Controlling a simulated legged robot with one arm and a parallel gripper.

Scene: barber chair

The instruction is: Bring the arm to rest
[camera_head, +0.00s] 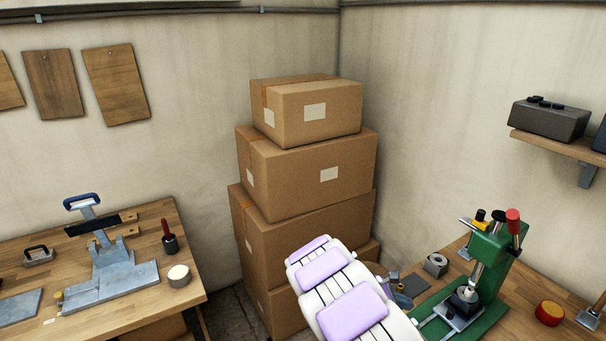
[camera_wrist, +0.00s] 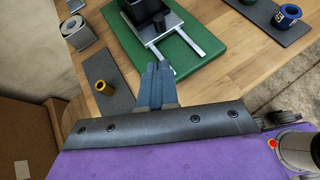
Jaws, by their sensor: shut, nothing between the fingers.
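My gripper (camera_wrist: 158,68) shows in the wrist view with its narrow blue-grey fingers together and nothing between them. It is over the wooden bench, its tips pointing toward the front edge of the green press base (camera_wrist: 188,62). Whether the tips touch anything is hard to tell. A dark bar and a purple surface fill the lower part of that view. In the head view I cannot make out the gripper clearly. The green press (camera_head: 490,262) stands on the right bench (camera_head: 530,280) there.
A brass bushing (camera_wrist: 104,88) lies on a dark mat (camera_wrist: 112,72), left of my gripper. A blue ring (camera_wrist: 288,14) sits at upper right. Stacked cardboard boxes (camera_head: 300,182) fill the corner. A left bench (camera_head: 160,222) holds tools. A wall shelf (camera_head: 560,147) is at right.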

